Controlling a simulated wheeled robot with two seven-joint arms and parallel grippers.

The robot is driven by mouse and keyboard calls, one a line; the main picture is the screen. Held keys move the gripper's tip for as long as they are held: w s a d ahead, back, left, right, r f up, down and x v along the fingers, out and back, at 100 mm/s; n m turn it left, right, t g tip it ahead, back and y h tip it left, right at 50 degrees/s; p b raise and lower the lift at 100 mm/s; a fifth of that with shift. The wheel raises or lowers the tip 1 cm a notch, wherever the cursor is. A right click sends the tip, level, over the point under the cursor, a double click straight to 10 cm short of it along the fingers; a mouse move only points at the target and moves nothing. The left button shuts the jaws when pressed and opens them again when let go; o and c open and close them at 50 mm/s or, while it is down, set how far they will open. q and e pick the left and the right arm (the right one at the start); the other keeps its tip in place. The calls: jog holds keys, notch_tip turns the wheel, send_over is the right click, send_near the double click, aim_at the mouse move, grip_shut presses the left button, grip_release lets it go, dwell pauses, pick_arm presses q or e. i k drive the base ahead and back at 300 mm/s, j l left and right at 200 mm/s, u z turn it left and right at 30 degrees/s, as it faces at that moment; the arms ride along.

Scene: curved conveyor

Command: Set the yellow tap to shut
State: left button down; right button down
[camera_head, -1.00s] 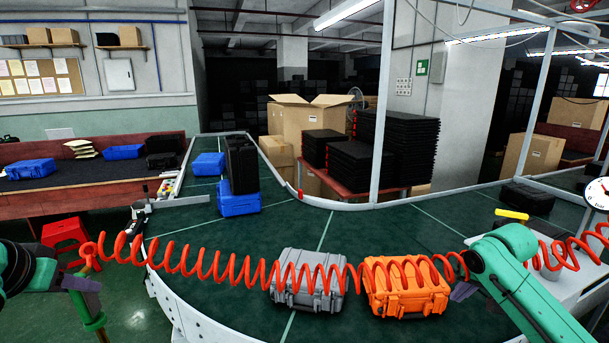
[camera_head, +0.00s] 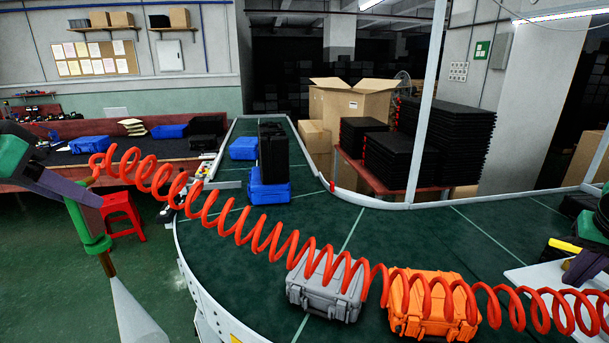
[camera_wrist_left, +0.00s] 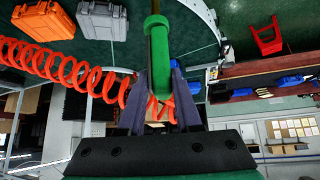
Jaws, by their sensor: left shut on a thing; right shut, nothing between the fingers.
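The yellow tap (camera_head: 564,245) shows as a short yellow bar at the right edge of the head view, over a white surface. My right gripper (camera_head: 581,267) is shut and empty, just in front of the tap; I cannot tell whether they touch. My left gripper (camera_head: 88,210) is shut on a green cylindrical tool (camera_head: 94,240) with a brown tip, held pointing down at the left. The tool also shows between the fingers in the left wrist view (camera_wrist_left: 156,60). A pale grey cone (camera_head: 135,315) spreads below its tip.
A red coiled hose (camera_head: 270,238) stretches from the tool across the view to the right. The curved green conveyor (camera_head: 400,240) carries a grey case (camera_head: 325,290), an orange case (camera_head: 435,305) and blue and black cases. A red stool (camera_head: 122,212) stands at left.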

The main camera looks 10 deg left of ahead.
aim_at(568, 246)
jog(key=i+l, duration=0.4)
jog(key=l, duration=0.15)
jog(key=i+l, duration=0.45)
jog(key=l, duration=0.1)
